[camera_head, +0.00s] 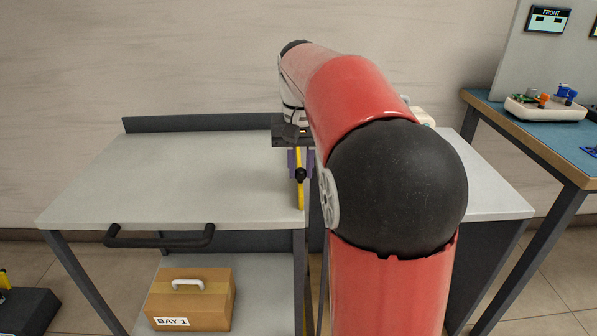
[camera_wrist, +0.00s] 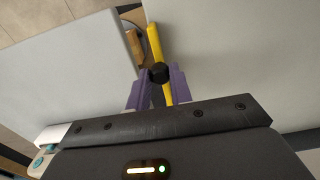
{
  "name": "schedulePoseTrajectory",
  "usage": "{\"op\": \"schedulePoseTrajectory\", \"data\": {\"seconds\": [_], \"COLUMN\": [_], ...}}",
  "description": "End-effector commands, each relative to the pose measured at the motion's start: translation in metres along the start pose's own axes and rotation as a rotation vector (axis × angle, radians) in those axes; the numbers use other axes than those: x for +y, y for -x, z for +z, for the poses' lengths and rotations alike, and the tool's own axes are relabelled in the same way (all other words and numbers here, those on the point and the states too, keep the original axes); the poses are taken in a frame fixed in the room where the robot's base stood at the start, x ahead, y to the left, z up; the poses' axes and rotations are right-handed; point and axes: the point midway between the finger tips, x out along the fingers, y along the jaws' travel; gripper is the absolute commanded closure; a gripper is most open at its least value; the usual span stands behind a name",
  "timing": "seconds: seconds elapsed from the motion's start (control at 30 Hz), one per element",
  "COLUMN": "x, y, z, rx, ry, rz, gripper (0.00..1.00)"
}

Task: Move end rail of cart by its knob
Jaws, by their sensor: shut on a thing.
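The cart (camera_head: 190,185) has a pale grey top and a black push handle (camera_head: 160,238) at its front. The yellow end rail (camera_head: 300,197) is at the right end of the cart top, and it shows as a slanted yellow bar in the wrist view (camera_wrist: 155,40). A round black knob (camera_head: 300,175) sits on the rail; it also shows in the wrist view (camera_wrist: 159,73). My gripper (camera_wrist: 158,78), with purple fingers, is shut on the knob, one finger on each side. My arm hides part of the area right of the rail.
Another pale grey top (camera_head: 497,203) stands to the right, partly behind my arm, with a narrow gap beside the cart. A brown box (camera_head: 205,300) marked BAY 1 is on the lower shelf. A blue-topped table (camera_head: 505,118) with a white tray (camera_head: 530,110) is further right. The cart top looks clear.

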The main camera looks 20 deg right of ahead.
Motion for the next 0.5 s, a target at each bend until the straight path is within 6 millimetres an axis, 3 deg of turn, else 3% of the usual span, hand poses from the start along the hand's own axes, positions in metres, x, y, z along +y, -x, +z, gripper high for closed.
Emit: {"op": "schedulePoseTrajectory", "data": {"seconds": [0.5], "x": [0.000], "y": [0.021], "z": [0.000], "rx": [0.003], "ry": [0.001], "rz": [-0.001], "gripper": [0.99]}}
